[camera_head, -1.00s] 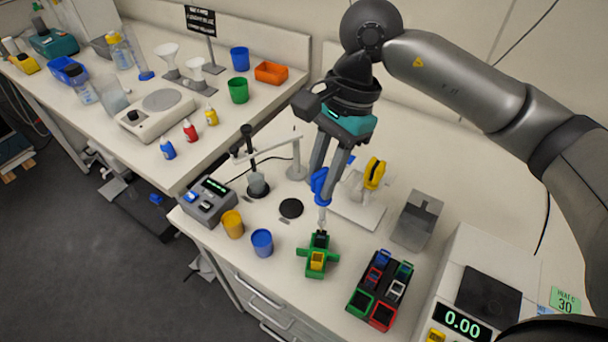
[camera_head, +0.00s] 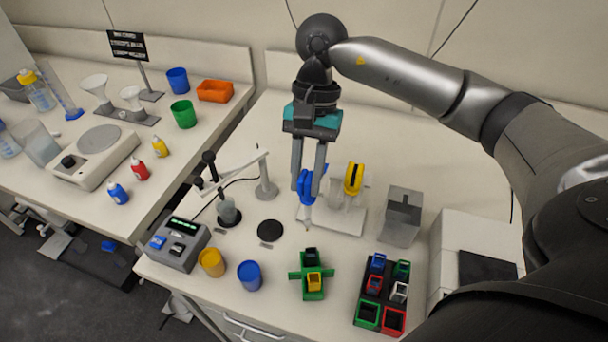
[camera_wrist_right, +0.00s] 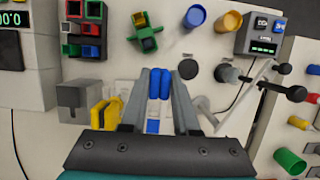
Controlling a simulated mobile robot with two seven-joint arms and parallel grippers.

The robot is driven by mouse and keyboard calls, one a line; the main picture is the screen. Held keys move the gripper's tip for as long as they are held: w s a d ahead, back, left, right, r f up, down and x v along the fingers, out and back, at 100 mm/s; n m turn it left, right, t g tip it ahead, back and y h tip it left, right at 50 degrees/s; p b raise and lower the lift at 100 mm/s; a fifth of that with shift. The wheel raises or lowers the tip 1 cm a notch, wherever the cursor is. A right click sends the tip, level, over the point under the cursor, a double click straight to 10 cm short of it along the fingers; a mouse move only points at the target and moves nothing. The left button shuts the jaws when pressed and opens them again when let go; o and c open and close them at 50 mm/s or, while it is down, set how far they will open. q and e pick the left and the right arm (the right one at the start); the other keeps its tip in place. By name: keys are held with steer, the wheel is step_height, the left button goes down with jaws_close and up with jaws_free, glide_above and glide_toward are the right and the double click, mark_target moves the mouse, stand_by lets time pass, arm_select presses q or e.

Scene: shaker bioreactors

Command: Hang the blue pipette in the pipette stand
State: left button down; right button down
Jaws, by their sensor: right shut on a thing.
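The blue pipette (camera_head: 306,188) is between the fingers of my right gripper (camera_head: 308,176), which is shut on it. It hangs roughly upright, its pale tip pointing down. It stands in front of and left of the yellow pipette (camera_head: 353,179), at the white pipette stand (camera_head: 342,224). The yellow pipette hangs on the stand. In the right wrist view the blue pipette (camera_wrist_right: 160,84) sits between both fingers, with the yellow pipette (camera_wrist_right: 104,113) to its left. The fingers partly hide the stand there, and I cannot tell whether the blue pipette touches it. My left gripper is not in view.
A green cross-shaped holder (camera_head: 296,273) and a dark rack of coloured cups (camera_head: 375,300) stand in front. A grey box (camera_head: 402,216) is right of the stand. A black disc (camera_head: 270,230) and a stirrer post (camera_head: 265,180) are left.

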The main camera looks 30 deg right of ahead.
steer(key=shift+f, duration=0.3)
steer(key=shift+w+d, duration=0.1)
steer(key=shift+w, duration=0.05)
steer(key=shift+w+d+b, duration=1.3)
steer(key=shift+w+d, duration=0.4)
steer(key=shift+d, duration=0.25)
steer(key=shift+f+b, duration=0.4)
steer(key=shift+b, duration=0.15)
stand_by(0.6)
steer(key=c, duration=0.6)
jaws_free()
